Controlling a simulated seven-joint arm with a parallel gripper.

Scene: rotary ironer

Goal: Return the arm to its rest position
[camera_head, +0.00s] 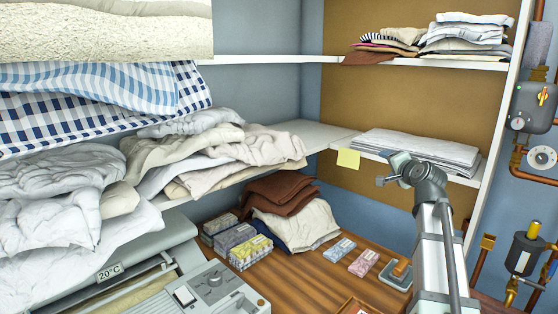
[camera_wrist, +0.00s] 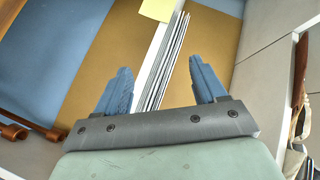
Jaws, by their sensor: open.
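My arm (camera_head: 433,240) rises from the lower right of the head view, its end bent over toward the left, in front of the lower right shelf. My gripper (camera_head: 386,170) is small in that view. In the wrist view my gripper (camera_wrist: 160,67) shows two blue fingers spread wide apart, with nothing held between them. Beyond the fingers is the edge of a flat stack of folded white sheets (camera_wrist: 166,60), which also lies on the right shelf in the head view (camera_head: 420,147). I cannot tell the exact gap between fingers and stack.
A yellow note (camera_head: 348,158) hangs at the shelf edge. The wooden counter (camera_head: 310,275) holds small boxes (camera_head: 250,252) and brown cloths (camera_head: 280,188). The ironer (camera_head: 205,295) stands at lower left. Copper pipes and valves (camera_head: 530,250) line the right wall.

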